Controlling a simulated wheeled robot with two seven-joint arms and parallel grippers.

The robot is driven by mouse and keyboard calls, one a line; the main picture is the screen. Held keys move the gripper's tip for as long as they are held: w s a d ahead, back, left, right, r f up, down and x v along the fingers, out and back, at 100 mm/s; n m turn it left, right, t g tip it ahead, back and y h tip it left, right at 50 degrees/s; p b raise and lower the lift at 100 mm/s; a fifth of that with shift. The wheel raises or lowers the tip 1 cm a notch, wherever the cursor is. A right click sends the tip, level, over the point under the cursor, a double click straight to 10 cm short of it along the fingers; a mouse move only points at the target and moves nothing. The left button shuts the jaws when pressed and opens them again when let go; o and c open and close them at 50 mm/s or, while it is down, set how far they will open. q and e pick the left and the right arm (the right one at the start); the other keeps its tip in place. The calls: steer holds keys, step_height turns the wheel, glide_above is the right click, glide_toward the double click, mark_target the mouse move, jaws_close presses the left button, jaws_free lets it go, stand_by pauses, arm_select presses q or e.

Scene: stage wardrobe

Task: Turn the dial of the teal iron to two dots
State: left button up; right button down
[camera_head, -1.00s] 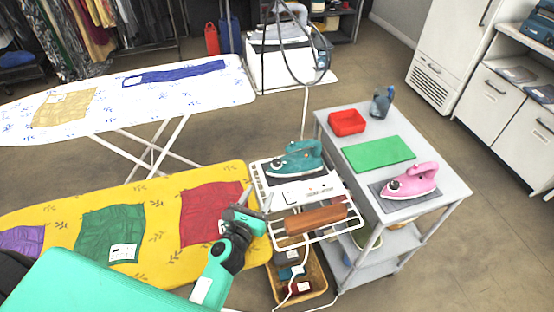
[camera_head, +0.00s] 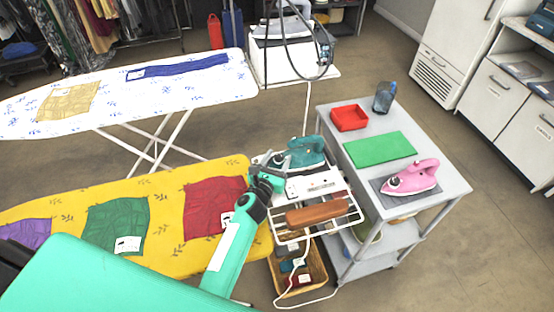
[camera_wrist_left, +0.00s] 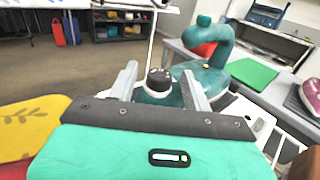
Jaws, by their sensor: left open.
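The teal iron (camera_head: 307,150) stands on the rest at the end of the yellow ironing board, and it also shows in the left wrist view (camera_wrist_left: 215,80). Its black dial (camera_wrist_left: 159,80) with light marks appears between my left fingers in the left wrist view; I cannot read which setting it is on. My left gripper (camera_head: 279,165) is open at the iron's left end, its two fingers (camera_wrist_left: 158,82) on either side of the dial with gaps visible. In the head view the gripper hides the dial. My right gripper is not in view.
A grey cart (camera_head: 440,187) on the right holds a pink iron (camera_head: 412,178), a green mat (camera_head: 380,150), a red tray (camera_head: 349,117) and a blue jug (camera_head: 384,98). A wire rack with a brown roll (camera_head: 318,212) stands below the iron. A basket (camera_head: 316,262) is underneath.

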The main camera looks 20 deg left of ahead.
arm_select(q)
steer(key=c, duration=1)
